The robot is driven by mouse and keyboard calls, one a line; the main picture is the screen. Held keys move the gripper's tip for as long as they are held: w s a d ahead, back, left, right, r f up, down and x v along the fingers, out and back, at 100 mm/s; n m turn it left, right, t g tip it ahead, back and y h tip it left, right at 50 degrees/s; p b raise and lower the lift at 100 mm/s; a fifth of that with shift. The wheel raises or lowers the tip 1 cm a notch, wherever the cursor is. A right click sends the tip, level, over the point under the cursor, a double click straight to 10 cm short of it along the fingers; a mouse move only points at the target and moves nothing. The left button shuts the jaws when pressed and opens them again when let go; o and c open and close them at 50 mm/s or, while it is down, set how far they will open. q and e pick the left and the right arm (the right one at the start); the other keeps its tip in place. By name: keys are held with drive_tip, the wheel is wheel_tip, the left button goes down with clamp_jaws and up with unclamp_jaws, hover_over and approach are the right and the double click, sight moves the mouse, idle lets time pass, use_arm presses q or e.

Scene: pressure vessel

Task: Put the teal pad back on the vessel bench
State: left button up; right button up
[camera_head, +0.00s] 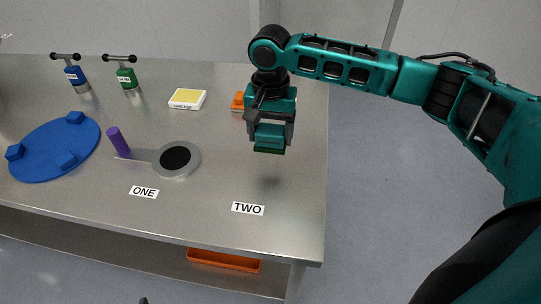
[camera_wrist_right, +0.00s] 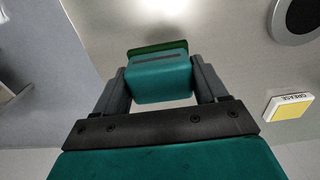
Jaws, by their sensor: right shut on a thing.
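My right gripper (camera_head: 270,143) is shut on the teal pad (camera_head: 269,138) and holds it above the right part of the metal bench (camera_head: 215,202), behind the TWO label (camera_head: 248,208). A soft shadow lies on the bench below. In the right wrist view, the teal pad (camera_wrist_right: 160,82) sits between the two dark fingers, with a darker green layer at its far side. The fingers cover its sides. My left gripper cannot be made out.
A grey round piece (camera_head: 176,159) with a purple handle stands behind the ONE label (camera_head: 144,192). A blue disc (camera_head: 40,165) lies left. A GREASE box (camera_head: 187,99), an orange item (camera_head: 238,102), blue (camera_head: 75,75) and green (camera_head: 127,78) handled items stand behind. An orange tray (camera_head: 223,261) is below.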

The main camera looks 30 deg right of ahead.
sight(270, 130)
wheel_tip(270, 130, down, 7)
drive_tip(key=shift+f+b, duration=0.15)
drive_tip(key=shift+b, duration=0.3)
drive_tip(key=o, duration=1)
drive_tip(key=shift+f, duration=0.1)
wheel_tip(270, 130, up, 12)
drive_tip(key=shift+r+p, duration=0.2)
drive_tip(key=shift+p, duration=0.7)
drive_tip(key=shift+f, duration=0.1)
